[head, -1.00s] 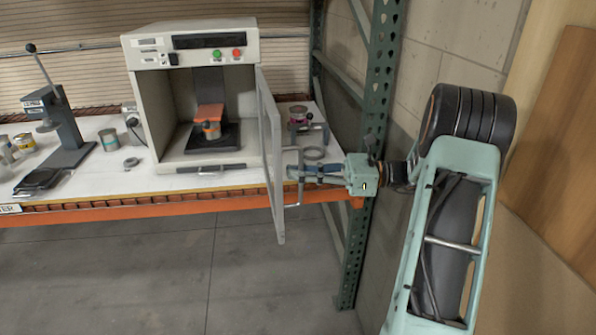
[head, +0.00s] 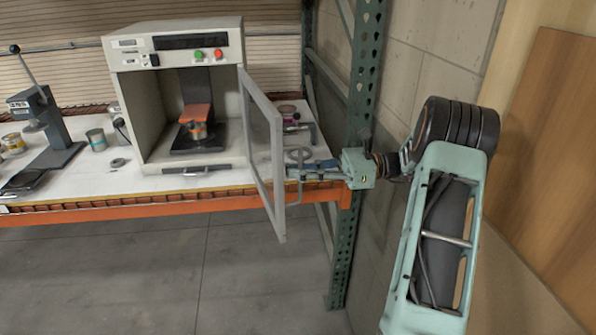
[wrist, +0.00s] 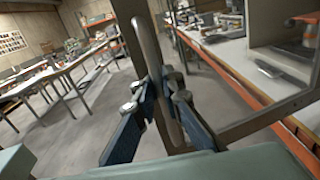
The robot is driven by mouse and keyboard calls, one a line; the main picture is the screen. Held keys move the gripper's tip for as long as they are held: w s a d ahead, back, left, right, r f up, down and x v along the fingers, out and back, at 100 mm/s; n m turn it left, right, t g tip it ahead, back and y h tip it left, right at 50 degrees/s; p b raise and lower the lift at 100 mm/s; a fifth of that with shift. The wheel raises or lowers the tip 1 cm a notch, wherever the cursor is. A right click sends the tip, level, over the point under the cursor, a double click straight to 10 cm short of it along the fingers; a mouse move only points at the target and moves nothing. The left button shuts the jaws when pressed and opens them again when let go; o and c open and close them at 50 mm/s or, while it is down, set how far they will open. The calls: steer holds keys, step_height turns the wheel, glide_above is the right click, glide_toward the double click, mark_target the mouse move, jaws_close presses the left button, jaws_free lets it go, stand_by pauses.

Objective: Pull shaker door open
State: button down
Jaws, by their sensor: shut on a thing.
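My gripper (head: 298,172) is at the door's outer side, shut on the door handle (head: 292,190), a grey bar. In the wrist view the blue finger pads (wrist: 160,108) sit on either side of the handle bar (wrist: 150,50), and the door frame (wrist: 262,118) is to the right.
The orange-edged bench (head: 150,208) runs below the door. A green rack post (head: 362,120) and block wall stand close to my gripper's right. A lever press (head: 48,125) and cans are at left. The floor (head: 190,275) in front is clear.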

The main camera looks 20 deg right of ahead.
steer(key=shift+s+f, duration=0.1)
steer(key=c, duration=2.1)
jaws_free()
step_height(320, 180, up, 10)
steer(key=shift+r, duration=0.1)
